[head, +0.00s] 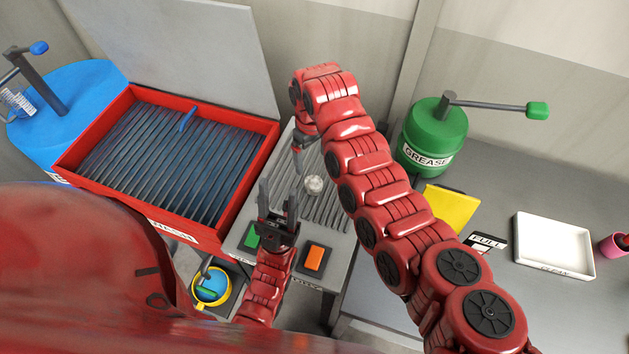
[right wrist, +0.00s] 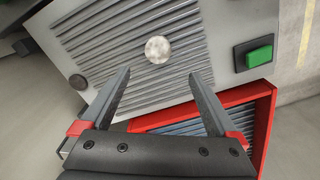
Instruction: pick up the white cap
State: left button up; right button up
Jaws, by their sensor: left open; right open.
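The white cap (head: 314,185) is small, round and mottled. It lies on the ribbed grey plate (head: 325,213) in the middle of the head view. It also shows in the right wrist view (right wrist: 158,50), ahead of the fingertips and roughly centred between them. My right gripper (right wrist: 159,76) is open and empty. In the head view it points down behind the cap, partly hidden by its own arm. My left gripper (head: 279,190) is open and empty. Its fingers point up the picture, just left of the cap.
A red-rimmed wash tray (head: 67,160) with dark slats stands left of the plate. Green (head: 251,238) and orange (head: 314,259) buttons lie in front. The green grease can (head: 432,140), a yellow card (head: 450,208) and a white tray (head: 553,268) are on the right.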

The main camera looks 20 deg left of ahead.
jog(key=b, duration=0.2)
send_over(314, 182)
jog(key=f, duration=0.7)
jog(key=shift+w+a, duration=0.2)
jog(key=shift+s+f, duration=0.25)
jog(key=shift+f, duration=0.45)
notch_tip(314, 182, down, 4)
jog(key=shift+w+d+f+b, duration=0.1)
jog(key=shift+d+b, duration=0.05)
jog(key=shift+b, duration=0.65)
jog(key=shift+c, duration=0.2)
jog(key=shift+c, duration=1.1)
jog(key=c, duration=1.2)
jog(key=shift+o, duration=0.2)
